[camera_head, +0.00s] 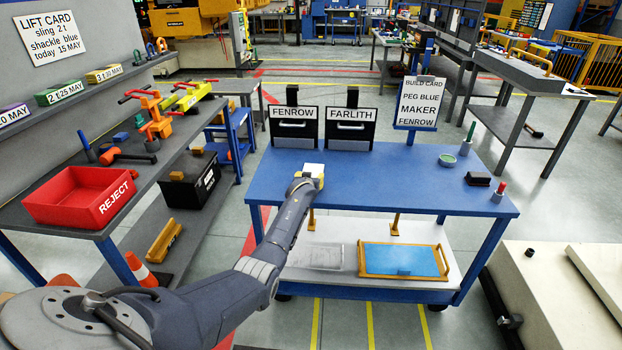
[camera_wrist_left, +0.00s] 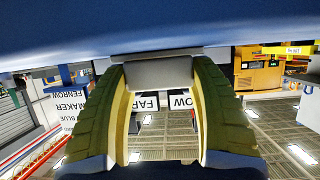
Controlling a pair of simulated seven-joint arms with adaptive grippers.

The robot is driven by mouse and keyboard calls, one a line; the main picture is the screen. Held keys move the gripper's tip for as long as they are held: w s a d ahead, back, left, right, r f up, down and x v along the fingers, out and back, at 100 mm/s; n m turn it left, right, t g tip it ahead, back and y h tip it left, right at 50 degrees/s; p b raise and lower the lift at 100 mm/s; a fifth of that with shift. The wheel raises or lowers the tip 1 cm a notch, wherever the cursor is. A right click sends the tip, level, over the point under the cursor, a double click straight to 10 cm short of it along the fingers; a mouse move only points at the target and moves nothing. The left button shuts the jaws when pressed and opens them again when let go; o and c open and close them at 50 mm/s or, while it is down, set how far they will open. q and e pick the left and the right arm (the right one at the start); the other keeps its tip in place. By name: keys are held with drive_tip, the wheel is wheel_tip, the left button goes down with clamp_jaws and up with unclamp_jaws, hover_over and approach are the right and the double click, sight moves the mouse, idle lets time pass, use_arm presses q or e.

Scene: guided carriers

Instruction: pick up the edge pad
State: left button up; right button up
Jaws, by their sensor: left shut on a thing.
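A pale grey block, which I take for the edge pad, sits between the fingers of my left gripper (camera_head: 313,178) at the front left of the blue table (camera_head: 410,185). In the left wrist view the edge pad (camera_wrist_left: 158,73) is held between the two olive fingers of the gripper (camera_wrist_left: 160,95), close to the blue tabletop surface. I cannot tell whether the pad still touches the table. In the head view its pale top (camera_head: 311,168) shows at the fingertips. My right gripper is not in view.
Two black carriers marked FENROW (camera_head: 293,128) and FARLITH (camera_head: 350,130) stand at the table's back, beside a build card (camera_head: 418,103). A dark block (camera_head: 478,179) and a green ring (camera_head: 447,160) lie at the right. A red reject bin (camera_head: 85,195) is on the left bench.

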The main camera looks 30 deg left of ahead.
use_arm(q)
drive_tip(key=shift+r, duration=0.1)
wheel_tip(320, 180, up, 20)
drive_tip(key=f, duration=0.1)
drive_tip(key=s+d+f+m+h, duration=0.25)
drive_tip(key=s+d, duration=0.35)
drive_tip(key=d, duration=0.6)
drive_tip(key=s+d+m+t+h, duration=0.1)
drive_tip(key=s+d+m+h, duration=0.1)
drive_tip(key=s+d, duration=1.8)
drive_tip(key=s+h, duration=0.1)
drive_tip(key=s, duration=0.3)
drive_tip(key=shift+s, duration=0.2)
drive_tip(key=shift+d+m, duration=0.1)
drive_tip(key=shift+m, duration=0.15)
